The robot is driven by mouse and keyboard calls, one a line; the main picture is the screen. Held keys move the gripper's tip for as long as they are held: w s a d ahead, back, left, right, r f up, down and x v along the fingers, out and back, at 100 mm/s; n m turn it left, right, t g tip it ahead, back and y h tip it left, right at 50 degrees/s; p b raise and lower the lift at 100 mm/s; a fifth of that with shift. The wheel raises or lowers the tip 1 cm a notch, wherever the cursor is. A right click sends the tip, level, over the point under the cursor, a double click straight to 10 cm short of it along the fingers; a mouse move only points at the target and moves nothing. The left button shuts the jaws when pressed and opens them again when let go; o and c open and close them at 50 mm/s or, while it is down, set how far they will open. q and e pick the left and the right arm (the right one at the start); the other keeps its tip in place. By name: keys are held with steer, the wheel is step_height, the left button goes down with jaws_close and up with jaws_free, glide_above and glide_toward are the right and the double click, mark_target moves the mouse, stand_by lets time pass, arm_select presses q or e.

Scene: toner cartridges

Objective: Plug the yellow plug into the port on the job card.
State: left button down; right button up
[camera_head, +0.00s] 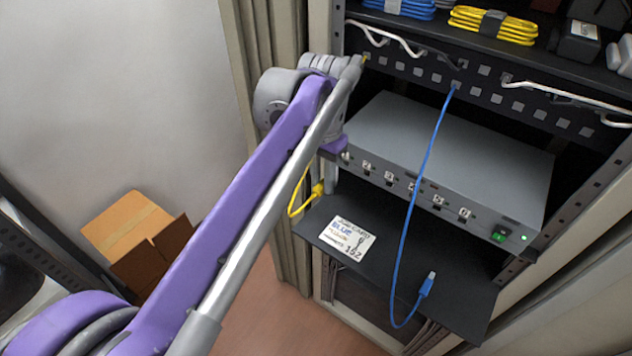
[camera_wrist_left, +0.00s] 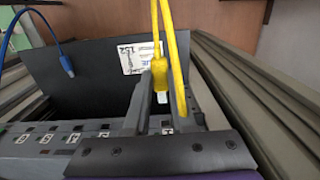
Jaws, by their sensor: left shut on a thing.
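My left gripper (camera_head: 328,182) is at the left end of the grey switch box, in front of its port row, with its fingers partly hidden by the wrist. In the left wrist view it (camera_wrist_left: 166,98) is shut on the yellow plug (camera_wrist_left: 160,76), whose clear tip points towards the port row. The plug also shows in the head view (camera_head: 318,189), apart from the ports. The grey box (camera_head: 455,150) has numbered ports (camera_head: 413,188) along its front. The white job card (camera_head: 347,241) lies on the black shelf below, showing "BLUE" and "152"; its small print is unreadable. My right gripper is out of view.
A blue cable (camera_head: 408,232) hangs before the box, its loose plug (camera_head: 428,283) over the black shelf (camera_head: 455,300). A patch panel (camera_head: 480,92) with white cable bars is above. A cardboard box (camera_head: 135,240) stands on the floor at left.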

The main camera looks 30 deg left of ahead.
arm_select(q)
steer(key=shift+w+f, duration=0.2)
steer(key=shift+w, duration=0.35)
steer(key=shift+w+f, duration=0.15)
steer(key=shift+w, duration=0.35)
steer(key=shift+w+d, duration=0.1)
steer(key=shift+w, duration=0.75)
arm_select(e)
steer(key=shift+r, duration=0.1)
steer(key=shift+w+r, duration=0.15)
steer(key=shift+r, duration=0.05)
arm_select(q)
steer(key=shift+w+d+p, duration=0.15)
steer(key=shift+w+p, duration=0.55)
steer(key=shift+w, duration=1.05)
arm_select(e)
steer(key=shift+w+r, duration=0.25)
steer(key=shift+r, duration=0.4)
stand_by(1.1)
arm_select(q)
steer(key=c, duration=0.7)
jaws_free()
